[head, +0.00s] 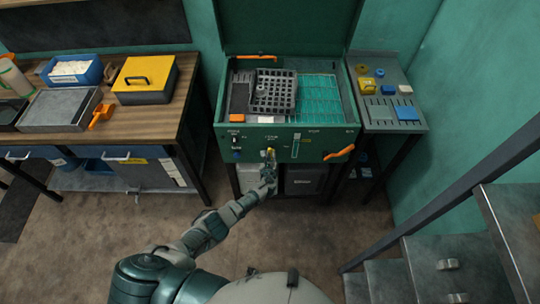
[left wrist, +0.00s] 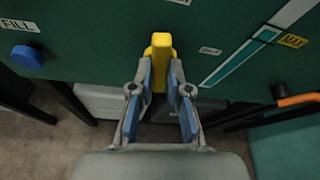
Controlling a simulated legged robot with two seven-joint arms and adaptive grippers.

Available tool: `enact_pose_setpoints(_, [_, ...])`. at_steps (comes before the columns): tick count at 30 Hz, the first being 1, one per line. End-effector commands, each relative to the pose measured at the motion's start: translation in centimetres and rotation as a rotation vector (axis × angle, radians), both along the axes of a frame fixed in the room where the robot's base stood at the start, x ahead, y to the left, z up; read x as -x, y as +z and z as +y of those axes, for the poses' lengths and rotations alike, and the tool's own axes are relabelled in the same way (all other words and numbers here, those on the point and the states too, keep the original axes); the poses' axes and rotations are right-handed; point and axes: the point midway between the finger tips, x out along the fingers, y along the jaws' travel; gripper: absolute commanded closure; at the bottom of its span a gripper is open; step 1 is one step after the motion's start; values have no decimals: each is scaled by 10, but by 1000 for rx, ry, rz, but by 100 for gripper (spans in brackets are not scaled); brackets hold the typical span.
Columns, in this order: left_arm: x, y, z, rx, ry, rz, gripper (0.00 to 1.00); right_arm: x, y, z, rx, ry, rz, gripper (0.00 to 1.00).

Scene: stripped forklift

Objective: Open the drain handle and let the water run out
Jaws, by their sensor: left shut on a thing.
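The yellow drain handle (left wrist: 157,48) sits on the green front panel of the tank (head: 316,142), below its upper edge. In the left wrist view its lever hangs down from the panel between my fingers. My left gripper (left wrist: 159,82) has its blue-padded fingers on both sides of the lever and is shut on it. No running water can be made out. My right gripper is not in view.
A blue FILL knob (left wrist: 27,57) is left of the handle. A level gauge (left wrist: 240,57) with a MAX label is to its right. An orange handle (head: 339,153) sticks out at the panel's right. A workbench (head: 183,100) stands left, a side table (head: 398,127) and stairs (head: 455,255) right.

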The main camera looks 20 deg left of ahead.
Motion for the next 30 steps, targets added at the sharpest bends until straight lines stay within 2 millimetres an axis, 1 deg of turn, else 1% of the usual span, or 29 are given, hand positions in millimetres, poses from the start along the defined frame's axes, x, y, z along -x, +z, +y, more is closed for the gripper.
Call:
enact_pose_setpoints(1, [1, -2, -4, -25, -5, 14, 100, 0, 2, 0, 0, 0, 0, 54])
enact_pose_setpoints(6, [2, -3, -4, -116, -5, 41, 100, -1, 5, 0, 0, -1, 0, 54])
enact_pose_setpoints(12, [2, -4, -4, -179, -4, 60, 100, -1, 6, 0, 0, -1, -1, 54])
enact_pose_setpoints(29, [3, -7, -3, -206, -5, 71, 100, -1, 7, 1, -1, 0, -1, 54])
enact_pose_setpoints(30, [3, -7, -3, -206, -4, 71, 76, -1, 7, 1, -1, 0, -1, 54])
